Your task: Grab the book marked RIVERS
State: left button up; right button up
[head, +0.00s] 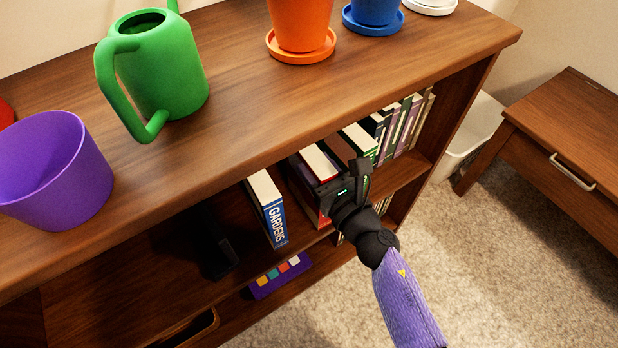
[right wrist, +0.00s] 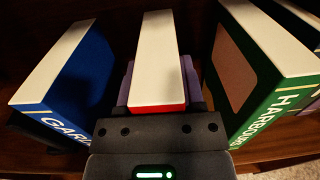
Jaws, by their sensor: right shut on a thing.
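A red book with white page edges (head: 318,162) stands on the upper shelf of the hutch, right of the blue book. In the right wrist view the red book (right wrist: 157,60) sits between the two fingers of my right gripper (right wrist: 158,95), which is shut on it. Its title is hidden by the gripper, so I cannot read whether it says RIVERS. In the head view my right gripper (head: 340,190) reaches in from the right at the book's front. My left gripper is not in view.
The blue GARDENS book (head: 270,208) stands just left, and the green HARBOURS book (right wrist: 270,75) just right. More books (head: 405,125) fill the shelf's right end. A dark object (head: 215,245) sits on the shelf at left. The wooden top (head: 235,110) overhangs, holding pots and a green watering can (head: 160,65).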

grip_shut()
dwell(0.5)
dwell(0.3)
